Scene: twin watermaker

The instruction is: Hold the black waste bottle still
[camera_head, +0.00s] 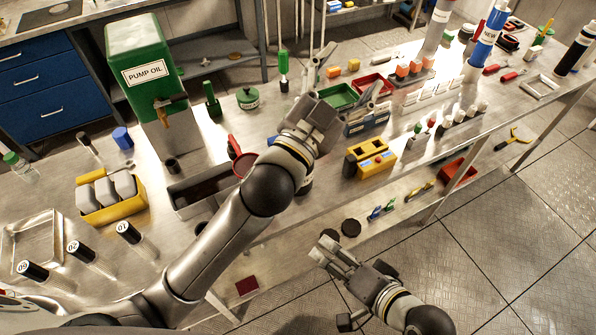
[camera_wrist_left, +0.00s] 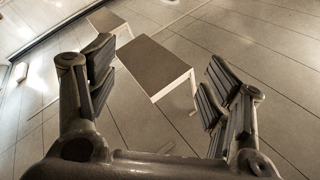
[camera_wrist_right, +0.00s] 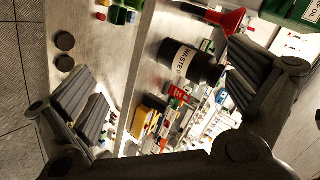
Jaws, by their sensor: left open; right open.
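The black waste bottle (camera_wrist_right: 193,66) has a white label and shows between the fingers of my right gripper (camera_wrist_right: 168,98) in the right wrist view, beyond them and not gripped. A red funnel (camera_wrist_right: 226,20) is beside the bottle. In the head view my left arm hides most of the bottle, while the funnel (camera_head: 243,165) shows beside the arm. My right gripper (camera_head: 329,257) is open and empty in front of the bench edge. My left gripper (camera_head: 345,88) is open above the bench, and nothing is between its fingers in the left wrist view (camera_wrist_left: 160,88).
The green pump oil can (camera_head: 145,65) stands behind my left arm. A yellow box (camera_head: 373,163) sits near the bench's front edge. Two dark round caps (camera_head: 351,228) are near my right gripper. Open tiled floor (camera_head: 440,270) lies at the lower right.

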